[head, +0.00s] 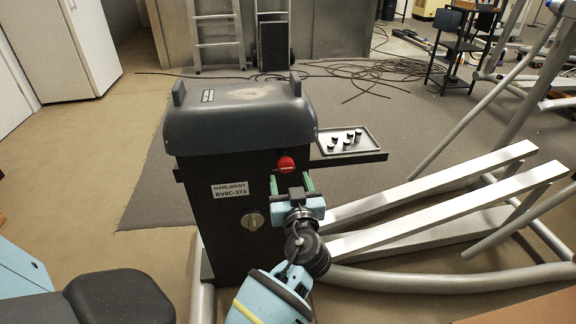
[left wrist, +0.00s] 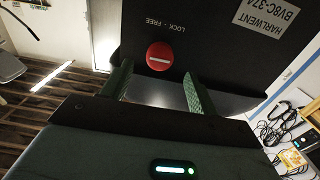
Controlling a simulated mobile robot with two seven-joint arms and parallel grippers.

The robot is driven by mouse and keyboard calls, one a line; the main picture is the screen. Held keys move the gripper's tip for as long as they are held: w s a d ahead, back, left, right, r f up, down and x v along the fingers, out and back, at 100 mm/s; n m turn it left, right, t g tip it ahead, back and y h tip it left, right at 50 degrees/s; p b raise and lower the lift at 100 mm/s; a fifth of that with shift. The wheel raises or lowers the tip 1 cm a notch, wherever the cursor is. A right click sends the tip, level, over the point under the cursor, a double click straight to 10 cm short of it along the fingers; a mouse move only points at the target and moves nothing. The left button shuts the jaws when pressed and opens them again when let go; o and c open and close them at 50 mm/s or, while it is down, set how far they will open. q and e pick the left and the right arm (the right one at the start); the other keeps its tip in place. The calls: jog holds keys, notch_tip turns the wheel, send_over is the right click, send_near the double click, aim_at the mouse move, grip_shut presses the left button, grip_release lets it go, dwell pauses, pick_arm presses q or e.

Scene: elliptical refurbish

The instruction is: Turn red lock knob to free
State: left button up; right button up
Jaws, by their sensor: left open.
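The red lock knob (head: 286,164) is on the front face of the dark machine housing (head: 225,200), near its right edge. In the left wrist view the knob (left wrist: 160,57) is a red disc with a pale horizontal bar, beside upside-down "LOCK - FREE" lettering. My left gripper (head: 292,183) is just below the knob in the head view. Its two green fingers are apart and empty. In the left wrist view the fingers (left wrist: 158,80) point toward the housing, with the knob nearer the left finger; I cannot tell whether they touch anything. My right gripper is not in view.
A tray (head: 346,143) with several small dark pieces sits right of the housing. A metal knob (head: 252,221) is lower on the housing's front. White rails (head: 430,195) run off to the right. Cables (head: 370,70) lie on the floor behind.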

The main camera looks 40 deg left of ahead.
aim_at(286, 168)
pick_arm(q)
jog(key=x, duration=0.6)
jog(key=shift+w+a, duration=0.3)
jog(key=shift+a, duration=0.05)
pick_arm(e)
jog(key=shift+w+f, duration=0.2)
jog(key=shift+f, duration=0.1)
pick_arm(q)
jog(key=c, duration=1)
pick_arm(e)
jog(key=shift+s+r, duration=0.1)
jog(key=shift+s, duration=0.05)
